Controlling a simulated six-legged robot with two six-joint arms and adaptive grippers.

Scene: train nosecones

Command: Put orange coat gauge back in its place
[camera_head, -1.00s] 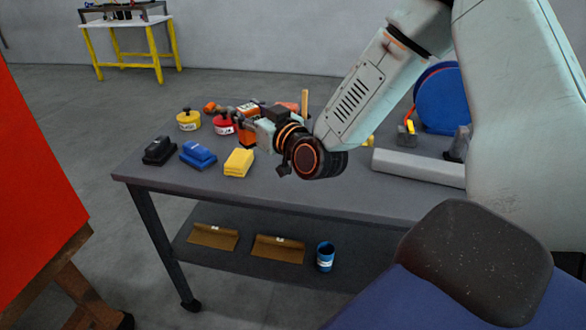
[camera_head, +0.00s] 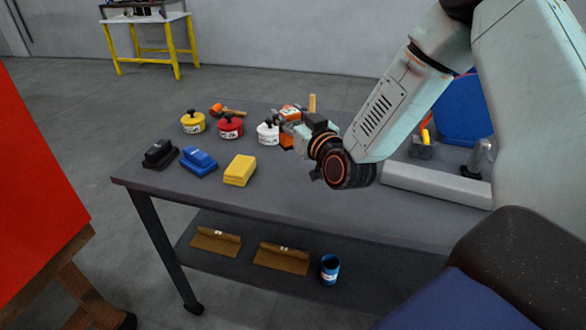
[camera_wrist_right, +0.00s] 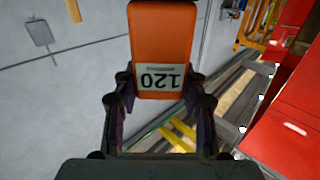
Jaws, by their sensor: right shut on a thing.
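The orange coat gauge (camera_wrist_right: 162,45) is a block with a pale label reading 120, upside down in the right wrist view. My right gripper (camera_wrist_right: 160,98) is shut on it, with a finger on either side. In the head view the gauge (camera_head: 287,142) is partly hidden by the fingers of my right gripper (camera_head: 286,124), over the back right part of the grey table (camera_head: 300,190). I cannot tell whether it touches the table. My left gripper is not in view.
Yellow (camera_head: 193,122), red (camera_head: 229,126) and white (camera_head: 267,132) lidded pots stand left of the gripper. Black (camera_head: 159,153), blue (camera_head: 198,161) and yellow (camera_head: 240,170) blocks lie in front. A grey bar (camera_head: 435,185) lies at right. The table's front middle is clear.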

